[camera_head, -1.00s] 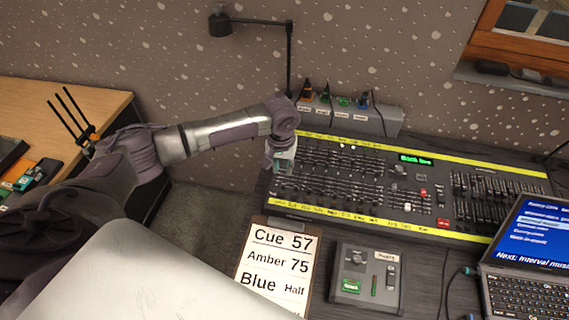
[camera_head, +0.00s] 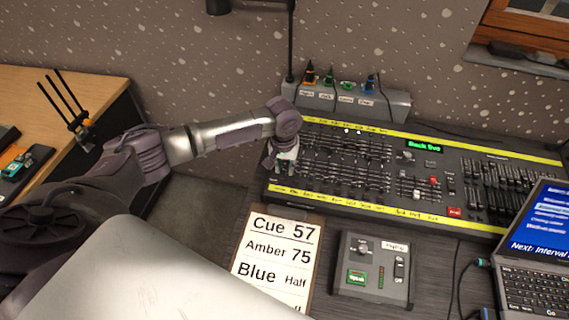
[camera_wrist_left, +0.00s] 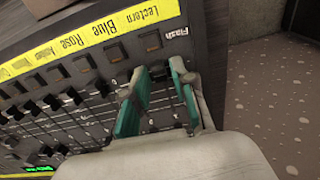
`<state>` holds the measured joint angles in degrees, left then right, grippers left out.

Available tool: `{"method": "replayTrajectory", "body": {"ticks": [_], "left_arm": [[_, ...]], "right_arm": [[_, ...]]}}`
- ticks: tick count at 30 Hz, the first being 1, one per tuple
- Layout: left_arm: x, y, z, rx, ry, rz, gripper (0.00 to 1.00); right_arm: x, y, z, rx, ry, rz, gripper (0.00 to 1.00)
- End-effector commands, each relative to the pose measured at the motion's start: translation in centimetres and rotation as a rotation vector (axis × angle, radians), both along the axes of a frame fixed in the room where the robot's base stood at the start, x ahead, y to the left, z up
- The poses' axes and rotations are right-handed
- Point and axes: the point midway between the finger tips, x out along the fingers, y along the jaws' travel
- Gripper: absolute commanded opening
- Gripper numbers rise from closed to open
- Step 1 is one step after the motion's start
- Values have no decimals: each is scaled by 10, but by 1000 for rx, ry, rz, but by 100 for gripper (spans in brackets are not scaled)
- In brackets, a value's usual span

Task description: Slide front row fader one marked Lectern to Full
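The lighting desk (camera_head: 330,207) is long and dark with yellow label strips. In the left wrist view, the yellow strip (camera_wrist_left: 95,35) reads Lectern, Blue, Rose and further names, with a row of square buttons (camera_wrist_left: 115,52) beside it. Black fader knobs (camera_wrist_left: 75,97) stand in a row beyond the buttons. My left gripper (camera_head: 284,164) is over the desk's left end. In the left wrist view its teal fingers (camera_wrist_left: 158,102) are apart, low over the Lectern end of the fader area. My right gripper is not in view.
A laptop (camera_head: 530,280) stands at the right. A small control box (camera_head: 372,268) and a cue clipboard (camera_head: 275,262) lie in front of the desk. A socket box (camera_head: 400,105) with plugs is behind it. A lamp stem (camera_head: 291,45) rises behind my left arm.

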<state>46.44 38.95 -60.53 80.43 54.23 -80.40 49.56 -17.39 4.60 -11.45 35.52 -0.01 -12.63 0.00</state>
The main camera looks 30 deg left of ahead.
Motion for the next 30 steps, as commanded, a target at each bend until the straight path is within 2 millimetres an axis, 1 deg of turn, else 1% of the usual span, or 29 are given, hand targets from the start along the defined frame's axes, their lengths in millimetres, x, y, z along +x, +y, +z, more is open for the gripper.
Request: {"method": "replayTrajectory", "body": {"ticks": [4, 5, 9, 10, 17, 30], "left_arm": [[0, 0, 0, 0, 0, 0, 26], [0, 0, 0, 0, 0, 0, 24], [0, 0, 0, 0, 0, 0, 1], [0, 0, 0, 0, 0, 0, 0], [3, 1, 0, 0, 0, 2, 0], [24, 6, 2, 0, -1, 2, 0]], "right_arm": [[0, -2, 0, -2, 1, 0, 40], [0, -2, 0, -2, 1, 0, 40], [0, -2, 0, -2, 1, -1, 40], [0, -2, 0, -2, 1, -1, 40], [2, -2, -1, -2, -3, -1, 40], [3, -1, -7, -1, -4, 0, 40]]}}
